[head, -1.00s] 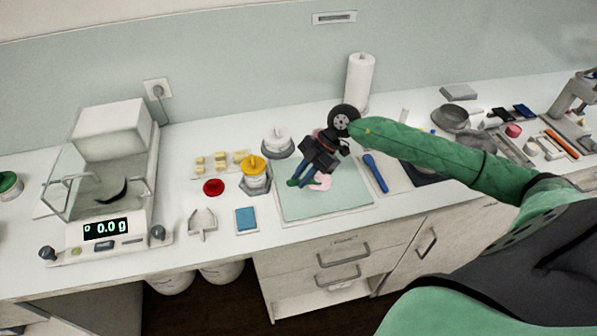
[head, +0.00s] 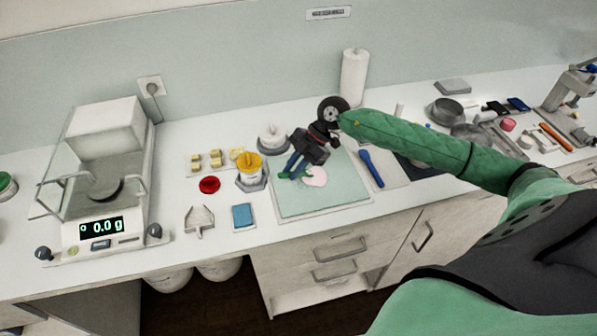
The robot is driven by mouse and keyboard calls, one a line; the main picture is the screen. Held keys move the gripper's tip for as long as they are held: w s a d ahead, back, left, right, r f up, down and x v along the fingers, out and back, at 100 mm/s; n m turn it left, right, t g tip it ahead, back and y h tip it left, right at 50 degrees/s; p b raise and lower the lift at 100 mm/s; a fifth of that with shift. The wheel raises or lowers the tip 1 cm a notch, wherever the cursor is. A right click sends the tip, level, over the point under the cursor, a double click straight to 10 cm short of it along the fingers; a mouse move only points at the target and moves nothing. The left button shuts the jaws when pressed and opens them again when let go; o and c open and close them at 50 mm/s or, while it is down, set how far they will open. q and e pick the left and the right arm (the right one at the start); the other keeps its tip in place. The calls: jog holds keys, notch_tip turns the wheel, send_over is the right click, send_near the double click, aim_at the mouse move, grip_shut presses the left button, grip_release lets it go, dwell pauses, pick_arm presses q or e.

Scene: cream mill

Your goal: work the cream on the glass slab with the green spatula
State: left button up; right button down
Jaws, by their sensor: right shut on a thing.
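The glass slab (head: 330,200) is a pale green sheet lying flat on the bench in the middle of the head view. My right gripper (head: 294,164) points down over the slab's far left part, shut on the green spatula (head: 285,175). The spatula's green end is low at the left edge of the cream; whether it touches the glass or the cream I cannot tell. My left gripper is not in view.
A yellow-lidded jar (head: 250,168) stands close left of the slab. A blue spatula (head: 372,169) lies just right of it, and a paper roll (head: 353,77) stands behind. A balance (head: 105,190) reading 0.0 g is at far left. The slab's front part is clear.

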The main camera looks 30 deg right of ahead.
jog(key=shift+w, duration=0.2)
jog(key=shift+s+d, duration=0.25)
jog(key=shift+s, duration=0.8)
notch_tip(320, 180, up, 6)
jog(key=p, duration=0.4)
dwell(0.4)
dwell(0.7)
